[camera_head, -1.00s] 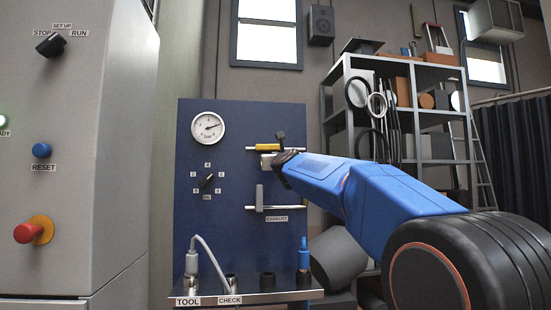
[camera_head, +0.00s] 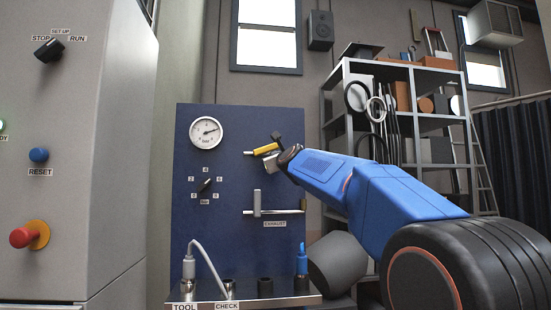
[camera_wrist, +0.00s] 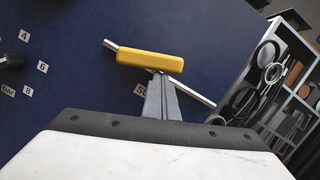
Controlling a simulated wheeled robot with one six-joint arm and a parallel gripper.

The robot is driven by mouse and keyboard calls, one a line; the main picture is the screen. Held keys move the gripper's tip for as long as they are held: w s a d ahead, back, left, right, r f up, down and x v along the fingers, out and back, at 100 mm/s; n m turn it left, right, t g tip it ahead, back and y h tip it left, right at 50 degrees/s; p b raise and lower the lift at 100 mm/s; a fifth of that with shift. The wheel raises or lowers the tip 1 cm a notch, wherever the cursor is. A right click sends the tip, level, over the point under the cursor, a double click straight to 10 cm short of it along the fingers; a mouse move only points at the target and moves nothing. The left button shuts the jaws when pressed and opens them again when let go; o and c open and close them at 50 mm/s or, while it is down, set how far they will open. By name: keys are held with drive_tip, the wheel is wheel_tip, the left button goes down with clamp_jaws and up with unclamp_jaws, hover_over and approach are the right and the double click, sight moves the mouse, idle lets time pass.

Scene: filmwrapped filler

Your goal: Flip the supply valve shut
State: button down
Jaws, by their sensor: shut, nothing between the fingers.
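The supply valve's yellow handle (camera_head: 266,149) is on the upper part of the blue panel, tilted with its right end up. In the wrist view the yellow handle (camera_wrist: 150,60) sits at a small angle to its silver pipe (camera_wrist: 200,98). My gripper (camera_head: 273,160) is at the handle's right part, just below it. In the wrist view my gripper's fingers (camera_wrist: 160,82) are shut and empty, with their tips at the handle's lower edge, seemingly touching it. The fingers partly cover a label (camera_wrist: 140,89) starting with "SU".
The blue panel (camera_head: 225,240) also carries a gauge (camera_head: 206,132), a selector knob (camera_head: 205,186) and a grey exhaust valve handle (camera_head: 257,203) below. A ledge (camera_head: 245,300) with plugs juts out at the bottom. A grey cabinet (camera_head: 100,170) stands left, shelves (camera_head: 340,100) right.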

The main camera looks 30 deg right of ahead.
sight(274, 145)
drive_tip(key=shift+r+n+y, duration=0.4)
drive_tip(key=shift+r+n, duration=0.1)
drive_tip(key=shift+n, duration=0.4)
drive_tip(key=r+n, duration=0.1)
drive_tip(key=n, duration=0.1)
drive_tip(key=shift+r+n+y, duration=0.15)
drive_tip(key=shift+n+y, duration=0.15)
drive_tip(key=shift+n, duration=0.1)
drive_tip(key=n, duration=0.1)
drive_tip(key=r+n+y, duration=0.1)
drive_tip(key=n, duration=0.1)
drive_tip(key=shift+a+r+g, duration=0.15)
drive_tip(key=shift+r+g, duration=0.1)
drive_tip(key=shift+g, duration=0.05)
drive_tip(key=n, duration=0.1)
drive_tip(key=a+r+n, duration=0.1)
drive_tip(key=n, duration=0.1)
drive_tip(key=r+n+y, duration=0.1)
drive_tip(key=shift+w+a+n+g, duration=0.15)
drive_tip(key=shift+w+n+g, duration=0.05)
drive_tip(key=shift+n+g, duration=0.2)
drive_tip(key=shift+w+a+r+n+g, duration=0.1)
drive_tip(key=shift+a+r+n+g, duration=0.2)
drive_tip(key=shift+n, duration=0.45)
drive_tip(key=shift+w+a+r+n+g, duration=0.15)
drive_tip(key=shift+a+n, duration=0.2)
drive_tip(key=shift+n, duration=0.4)
drive_tip(key=shift+d, duration=0.1)
